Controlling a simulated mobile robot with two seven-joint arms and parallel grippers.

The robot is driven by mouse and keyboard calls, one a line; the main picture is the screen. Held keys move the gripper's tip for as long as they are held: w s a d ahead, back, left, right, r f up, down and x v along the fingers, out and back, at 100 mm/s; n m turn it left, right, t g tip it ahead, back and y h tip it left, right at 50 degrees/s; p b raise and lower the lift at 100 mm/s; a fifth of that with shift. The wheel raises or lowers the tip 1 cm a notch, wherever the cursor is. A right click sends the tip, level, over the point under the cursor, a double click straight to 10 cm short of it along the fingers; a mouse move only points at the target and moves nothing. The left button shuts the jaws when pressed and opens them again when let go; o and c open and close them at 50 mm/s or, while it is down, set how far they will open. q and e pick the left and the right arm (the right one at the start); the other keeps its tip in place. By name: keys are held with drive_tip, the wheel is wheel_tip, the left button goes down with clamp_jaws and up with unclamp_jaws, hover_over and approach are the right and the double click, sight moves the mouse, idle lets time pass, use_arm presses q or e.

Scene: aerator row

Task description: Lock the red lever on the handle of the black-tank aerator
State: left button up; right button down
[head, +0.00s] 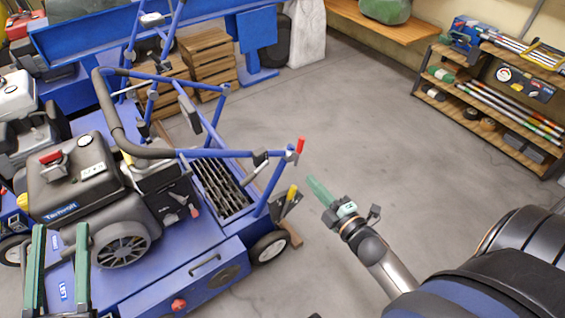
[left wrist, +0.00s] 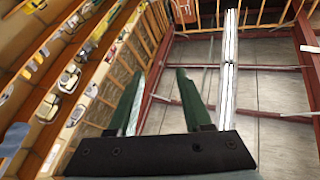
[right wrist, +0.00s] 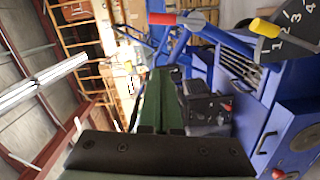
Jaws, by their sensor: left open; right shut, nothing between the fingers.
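The aerator with the black tank (head: 75,185) fills the left of the head view. Its blue handle reaches right, and the red lever (head: 301,145) stands up at the handle's end. In the right wrist view the red lever (right wrist: 162,18) shows at the top, beside a grey bracket. My right gripper (head: 311,182) is shut and empty, just right of and below the lever in the head view, apart from it. Its green fingers (right wrist: 158,72) show in the right wrist view. My left gripper (head: 60,228) is open and empty, in front of the engine; its fingers (left wrist: 158,72) point upward.
A yellow lever (head: 291,192) sits below the red one, by a numbered plate (right wrist: 293,30). Another machine with a white tank (head: 17,92) stands at far left. Wooden crates (head: 207,58) stand behind. A shelf (head: 495,95) is at right. The middle floor is clear.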

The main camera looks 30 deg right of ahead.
sight(300, 153)
use_arm(q)
drive_tip(key=shift+s+a+r, duration=0.15)
drive_tip(key=shift+s+r, duration=0.05)
drive_tip(key=shift+s, duration=0.05)
use_arm(e)
drive_tip(key=shift+w+a, duration=0.15)
drive_tip(key=shift+w, duration=0.1)
drive_tip(key=shift+w+d+f+b, duration=0.15)
drive_tip(key=shift+w+d+b, duration=0.4)
drive_tip(key=shift+w, duration=1.25)
drive_tip(key=shift+w+d+f+b, duration=0.15)
drive_tip(key=shift+w+d+b, duration=0.4)
drive_tip(key=shift+w, duration=1.3)
drive_tip(key=shift+w+d+f+b, duration=0.15)
drive_tip(key=shift+w+d+b, duration=0.4)
drive_tip(key=shift+w, duration=1.25)
use_arm(q)
drive_tip(key=s+d+r+m+t+h, duration=0.1)
drive_tip(key=s+r+m+h, duration=0.4)
drive_tip(key=r+h, duration=0.1)
drive_tip(key=shift+s, duration=0.15)
